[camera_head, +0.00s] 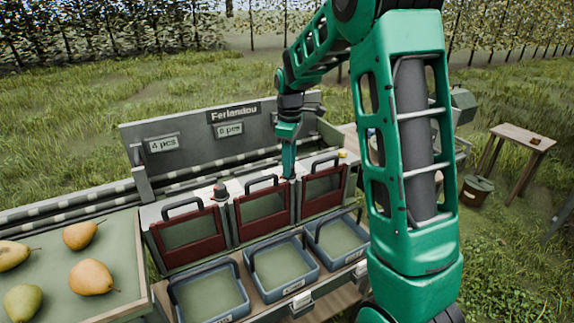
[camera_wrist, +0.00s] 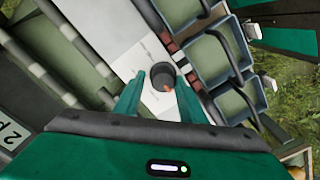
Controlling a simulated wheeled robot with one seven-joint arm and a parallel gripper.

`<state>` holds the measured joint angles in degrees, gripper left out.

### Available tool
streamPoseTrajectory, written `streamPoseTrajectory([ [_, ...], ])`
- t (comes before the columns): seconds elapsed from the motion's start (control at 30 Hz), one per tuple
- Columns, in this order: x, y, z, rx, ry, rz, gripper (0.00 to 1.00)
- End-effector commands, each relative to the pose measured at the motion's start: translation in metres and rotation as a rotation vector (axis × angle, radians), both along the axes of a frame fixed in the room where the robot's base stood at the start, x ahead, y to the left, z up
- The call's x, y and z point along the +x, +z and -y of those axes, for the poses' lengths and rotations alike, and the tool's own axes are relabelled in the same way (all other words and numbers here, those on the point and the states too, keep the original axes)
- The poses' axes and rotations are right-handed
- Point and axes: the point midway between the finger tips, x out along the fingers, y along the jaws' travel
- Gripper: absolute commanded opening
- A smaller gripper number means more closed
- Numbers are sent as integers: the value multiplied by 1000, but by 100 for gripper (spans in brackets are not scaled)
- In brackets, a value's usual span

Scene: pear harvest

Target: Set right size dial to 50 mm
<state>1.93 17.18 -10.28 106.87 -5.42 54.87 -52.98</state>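The right size dial (camera_wrist: 160,79) is a dark round knob with a small orange mark, on a pale panel (camera_wrist: 113,38) in the wrist view. The panel's markings are too small to read, so I cannot tell the setting. My gripper (camera_head: 288,174) points down at the panel in the head view and hides the dial there. In the wrist view its two green fingers stand on either side of the knob with narrow gaps, so it looks open. Another dark dial (camera_head: 220,191) stands farther left on the panel in the head view.
Red-framed gates (camera_head: 187,239) with dark handles line the panel's front. Blue-grey bins (camera_head: 208,290) stand below them. An upright board (camera_head: 190,143) reading "Ferlandou" rises behind. Pears (camera_head: 92,277) lie on a tray at left. A wooden stool (camera_head: 522,138) stands at right.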

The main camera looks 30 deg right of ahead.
Motion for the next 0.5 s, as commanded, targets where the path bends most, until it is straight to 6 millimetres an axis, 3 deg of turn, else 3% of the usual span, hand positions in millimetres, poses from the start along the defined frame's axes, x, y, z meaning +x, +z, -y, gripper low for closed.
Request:
streamPoseTrajectory([
  [0.3,-2,1,-2,2,2,-5,36],
  [0.5,-1,25,-2,2,2,-4,36],
])
